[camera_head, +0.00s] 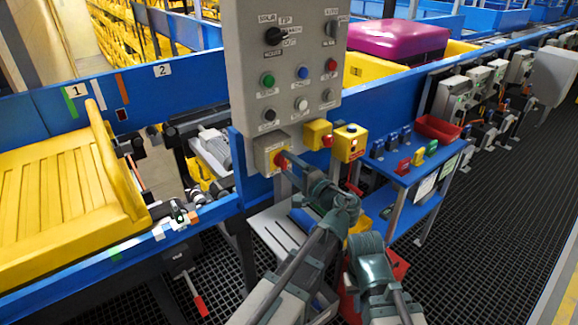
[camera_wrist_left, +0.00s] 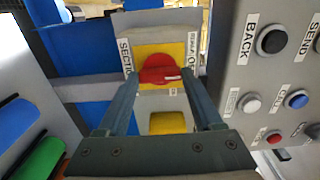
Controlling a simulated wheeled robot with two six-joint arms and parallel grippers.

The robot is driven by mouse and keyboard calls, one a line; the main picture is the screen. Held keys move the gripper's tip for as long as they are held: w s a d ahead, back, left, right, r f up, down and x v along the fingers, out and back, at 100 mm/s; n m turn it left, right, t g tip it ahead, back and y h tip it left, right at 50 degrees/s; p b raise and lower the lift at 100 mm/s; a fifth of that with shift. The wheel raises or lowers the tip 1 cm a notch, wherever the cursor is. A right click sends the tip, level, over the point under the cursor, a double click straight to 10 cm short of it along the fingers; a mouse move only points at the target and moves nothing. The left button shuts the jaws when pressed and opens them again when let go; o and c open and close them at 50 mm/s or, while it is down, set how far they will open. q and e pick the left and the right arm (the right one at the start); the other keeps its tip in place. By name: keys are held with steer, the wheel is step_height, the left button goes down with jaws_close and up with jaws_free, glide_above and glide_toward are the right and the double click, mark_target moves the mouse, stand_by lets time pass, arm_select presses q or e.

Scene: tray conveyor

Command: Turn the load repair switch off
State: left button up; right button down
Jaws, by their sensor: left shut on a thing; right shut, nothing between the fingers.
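The repair switch is a red rotary knob (camera_wrist_left: 160,68) on a yellow plate, on a small grey box (camera_head: 264,150) below the large control panel. It also shows in the head view as a small red spot (camera_head: 281,160). Labels beside it are partly hidden; one begins "SECTI". My left gripper (camera_wrist_left: 158,80) is shut on the knob, one finger on each side; in the head view it reaches the box from the lower right. My right gripper (camera_head: 367,243) is low, right of the left arm; its fingers are hard to make out, but it appears shut and empty.
The grey control panel (camera_head: 286,75) with several buttons and knobs hangs just above. Yellow button boxes (camera_head: 349,143) sit right of the switch. A blue stand (camera_head: 408,175) with a red bin (camera_head: 438,128) is further right. A yellow tray (camera_head: 65,190) rests on the left conveyor.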

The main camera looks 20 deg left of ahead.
arm_select(q)
steer(key=o, duration=1.4)
steer(key=shift+c, duration=0.2)
steer(key=shift+s, duration=0.1)
arm_select(e)
steer(key=shift+d, duration=0.1)
